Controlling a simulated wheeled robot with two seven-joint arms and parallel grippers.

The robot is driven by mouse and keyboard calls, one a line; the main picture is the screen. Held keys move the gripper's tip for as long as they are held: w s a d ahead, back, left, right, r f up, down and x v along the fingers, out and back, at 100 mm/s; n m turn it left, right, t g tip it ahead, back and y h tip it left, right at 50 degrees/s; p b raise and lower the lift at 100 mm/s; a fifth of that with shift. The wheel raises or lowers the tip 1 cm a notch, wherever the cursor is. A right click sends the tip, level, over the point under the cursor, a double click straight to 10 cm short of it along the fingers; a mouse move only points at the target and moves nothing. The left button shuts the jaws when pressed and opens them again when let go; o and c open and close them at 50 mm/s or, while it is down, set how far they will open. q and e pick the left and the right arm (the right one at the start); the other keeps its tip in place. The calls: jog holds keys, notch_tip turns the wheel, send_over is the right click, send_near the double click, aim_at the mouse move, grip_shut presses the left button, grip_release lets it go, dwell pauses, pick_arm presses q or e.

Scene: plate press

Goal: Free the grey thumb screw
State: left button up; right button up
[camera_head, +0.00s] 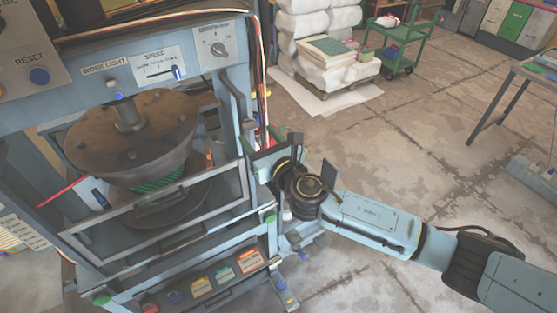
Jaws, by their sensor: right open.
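I cannot make out a grey thumb screw in the head view. It may be hidden behind my right gripper or be too small to tell. My right gripper (312,158) is just right of the blue-grey plate press (205,270), beside its right front post. Its two dark fingers stand apart, pointing up and away, and I see nothing between them. The press holds a large brown round platen (130,135) above a green ribbed piece (158,180), behind a tilted framed guard (150,210). My left gripper is not in view.
The press panel carries a speed slider (176,72), a knob (218,49) and a blue reset button (39,76). Coloured buttons line its lower front. White sacks (310,35) and a green cart (395,45) stand behind. A table (535,72) is at right. The floor between is clear.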

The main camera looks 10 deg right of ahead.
jog(key=v, duration=1)
jog(key=shift+b, duration=0.4)
jog(key=shift+c, duration=0.3)
dwell(0.7)
